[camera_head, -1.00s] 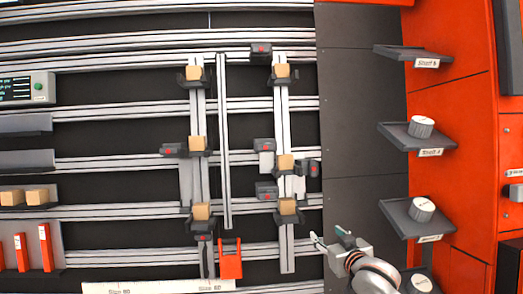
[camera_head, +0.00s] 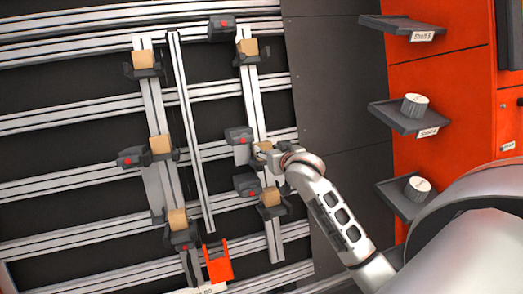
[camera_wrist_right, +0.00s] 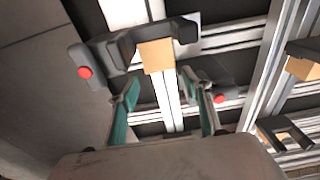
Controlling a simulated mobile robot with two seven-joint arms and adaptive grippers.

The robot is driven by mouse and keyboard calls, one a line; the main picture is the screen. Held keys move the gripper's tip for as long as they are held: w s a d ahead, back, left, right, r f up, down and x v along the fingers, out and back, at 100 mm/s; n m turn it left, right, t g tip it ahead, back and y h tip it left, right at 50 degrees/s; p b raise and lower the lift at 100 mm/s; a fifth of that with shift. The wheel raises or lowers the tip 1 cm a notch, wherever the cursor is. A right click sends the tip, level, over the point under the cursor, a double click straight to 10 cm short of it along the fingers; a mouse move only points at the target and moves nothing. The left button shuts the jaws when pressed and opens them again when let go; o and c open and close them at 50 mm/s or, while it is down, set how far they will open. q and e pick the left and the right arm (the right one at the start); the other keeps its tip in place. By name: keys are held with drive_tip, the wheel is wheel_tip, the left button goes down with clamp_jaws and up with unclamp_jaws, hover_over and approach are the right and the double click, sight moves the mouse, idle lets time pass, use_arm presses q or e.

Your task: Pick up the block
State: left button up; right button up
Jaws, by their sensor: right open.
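The block (camera_head: 264,146) nearest my right gripper is light tan and sits in a dark holder on the right vertical rail. My right gripper (camera_head: 262,156) is at this block in the head view and partly covers it. In the right wrist view the block (camera_wrist_right: 157,56) lies straight ahead, in the dark holder (camera_wrist_right: 118,50). The open green-padded fingers (camera_wrist_right: 158,82) are either side of its line, with their tips just short of it. I cannot tell whether they touch it. My left gripper is not in view.
Similar blocks sit in holders above (camera_head: 247,47) and below (camera_head: 271,196), and on the left rail (camera_head: 160,144). Grey clamps with red buttons (camera_head: 238,134) crowd the rail. An orange bracket (camera_head: 218,263) hangs below. Shelves with white cylinders (camera_head: 415,105) stand at right.

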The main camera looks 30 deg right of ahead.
sight(265, 146)
drive_tip(key=shift+f+x, duration=0.15)
drive_tip(key=shift+x, duration=1.7)
drive_tip(key=shift+f+x, duration=0.1)
drive_tip(key=shift+x, duration=1.75)
drive_tip(key=shift+s, duration=0.15)
drive_tip(key=c, duration=0.9)
